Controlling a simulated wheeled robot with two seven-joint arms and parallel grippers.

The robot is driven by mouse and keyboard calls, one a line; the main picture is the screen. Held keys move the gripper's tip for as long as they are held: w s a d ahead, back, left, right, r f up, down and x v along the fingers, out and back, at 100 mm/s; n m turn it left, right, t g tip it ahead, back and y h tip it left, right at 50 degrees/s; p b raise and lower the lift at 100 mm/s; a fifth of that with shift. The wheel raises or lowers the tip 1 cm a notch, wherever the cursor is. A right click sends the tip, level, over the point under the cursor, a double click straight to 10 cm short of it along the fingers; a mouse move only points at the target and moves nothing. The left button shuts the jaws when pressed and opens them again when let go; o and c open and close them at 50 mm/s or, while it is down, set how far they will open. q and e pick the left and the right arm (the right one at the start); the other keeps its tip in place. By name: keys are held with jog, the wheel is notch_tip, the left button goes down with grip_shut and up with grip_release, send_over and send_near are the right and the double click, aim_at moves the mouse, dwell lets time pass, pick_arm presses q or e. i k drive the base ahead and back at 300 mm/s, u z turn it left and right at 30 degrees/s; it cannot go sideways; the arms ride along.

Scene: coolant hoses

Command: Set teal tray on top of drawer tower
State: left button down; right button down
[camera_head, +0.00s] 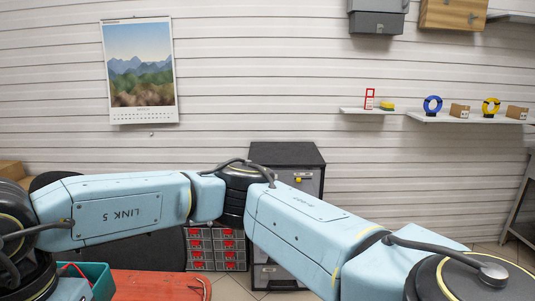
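A teal tray (100,277) shows at the lower left, partly hidden behind my blue arm links and cut by the frame edge. A dark grey drawer cabinet (287,153), likely the drawer tower, stands against the back wall near the middle. Its top looks bare, and my arm links cover much of its front. My arm links cross the middle of the view. Neither gripper can be made out, so whether either holds anything is hidden.
A red surface (150,287) lies right of the tray. A small-parts rack with red pieces (215,247) stands left of the cabinet. Wall shelves (440,119) at the right carry small boxes and rings. A calendar (140,70) hangs at the left. Floor is open at the right.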

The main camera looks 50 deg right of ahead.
aim_at(285, 153)
jog(key=z, duration=0.4)
jog(key=k, duration=0.5)
jog(key=z, duration=1.15)
jog(key=i, duration=1.15)
jog(key=z, duration=0.35)
jog(key=i, duration=1.35)
jog(key=u, duration=0.1)
